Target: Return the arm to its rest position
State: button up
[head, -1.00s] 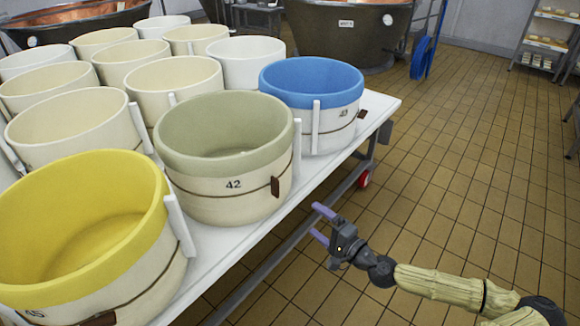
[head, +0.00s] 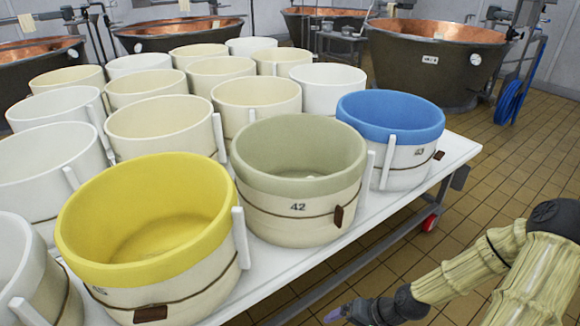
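My arm comes in from the lower right of the head view, with its sleeved links bent. My gripper (head: 338,314) is low at the bottom edge of the picture, in front of the white table (head: 262,277) and below its front edge. Only one purple finger end shows; the rest is cut off by the picture edge or hidden. I cannot see whether it is open or shut. No object shows at the visible finger.
The table holds several round moulds, among them a yellow-rimmed one (head: 150,225), a green-rimmed one (head: 300,165) marked 42 and a blue-rimmed one (head: 392,120). Copper vats (head: 435,60) stand behind. Tiled floor (head: 490,175) is open at right.

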notch_tip(320, 180, up, 48)
jog(key=s+n+h+p, duration=0.2)
jog(key=h+p, duration=0.4)
jog(key=p, duration=2.2)
jog(key=shift+s+n+t, duration=0.15)
jog(key=shift+n+t, duration=0.25)
jog(key=shift+n, duration=0.2)
jog(key=shift+d, duration=0.1)
